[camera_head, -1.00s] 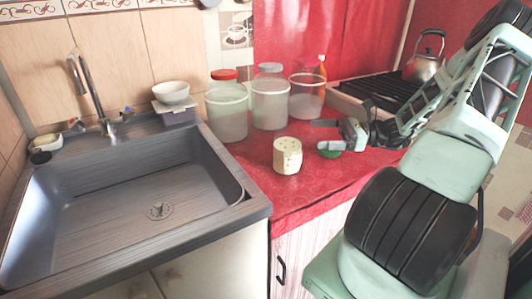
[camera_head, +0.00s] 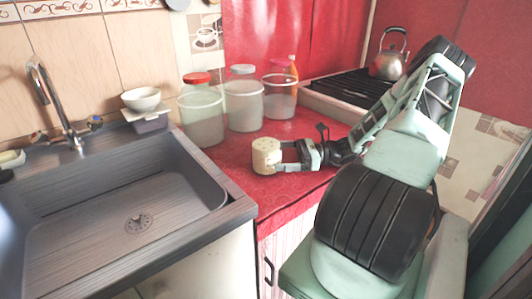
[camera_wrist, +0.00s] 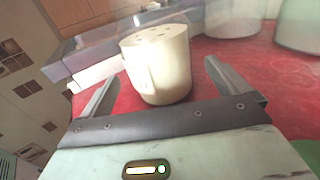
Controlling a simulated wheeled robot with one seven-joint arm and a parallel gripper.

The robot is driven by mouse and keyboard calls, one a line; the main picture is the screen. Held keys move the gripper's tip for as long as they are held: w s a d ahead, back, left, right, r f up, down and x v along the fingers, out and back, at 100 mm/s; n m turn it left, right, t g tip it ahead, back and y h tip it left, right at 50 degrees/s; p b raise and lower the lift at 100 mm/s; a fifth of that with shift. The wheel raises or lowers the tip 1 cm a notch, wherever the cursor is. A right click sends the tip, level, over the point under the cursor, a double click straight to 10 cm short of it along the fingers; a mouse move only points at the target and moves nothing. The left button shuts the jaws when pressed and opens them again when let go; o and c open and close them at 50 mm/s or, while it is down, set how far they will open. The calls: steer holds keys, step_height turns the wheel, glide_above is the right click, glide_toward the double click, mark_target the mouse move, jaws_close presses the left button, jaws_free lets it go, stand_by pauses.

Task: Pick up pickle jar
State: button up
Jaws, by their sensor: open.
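A cream, round container with small dark spots on its top (camera_head: 266,156) stands upright on the red counter near the sink; no label shows that it is the pickle jar. It also shows in the wrist view (camera_wrist: 158,68), ahead of and between my fingers. My gripper (camera_head: 281,156) is open, reaching in from the right at the container's side. The fingertips are close to it; I cannot tell whether they touch. My gripper also shows in the wrist view (camera_wrist: 160,84), with nothing clamped in it.
Three tall translucent containers (camera_head: 202,118) (camera_head: 243,106) (camera_head: 279,98) stand behind on the counter. The sink (camera_head: 120,195) is to the left. A stove (camera_head: 345,92) with a kettle (camera_head: 388,64) is at the back right. A green thing (camera_wrist: 309,149) shows at the wrist view's right edge.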

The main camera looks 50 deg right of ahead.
mark_target(267, 155)
steer(key=x, duration=0.4)
steer(key=shift+w+a, duration=0.15)
steer(key=shift+a, duration=0.05)
steer(key=c, duration=1.5)
steer(key=shift+r, duration=0.1)
steer(key=shift+c, duration=0.2)
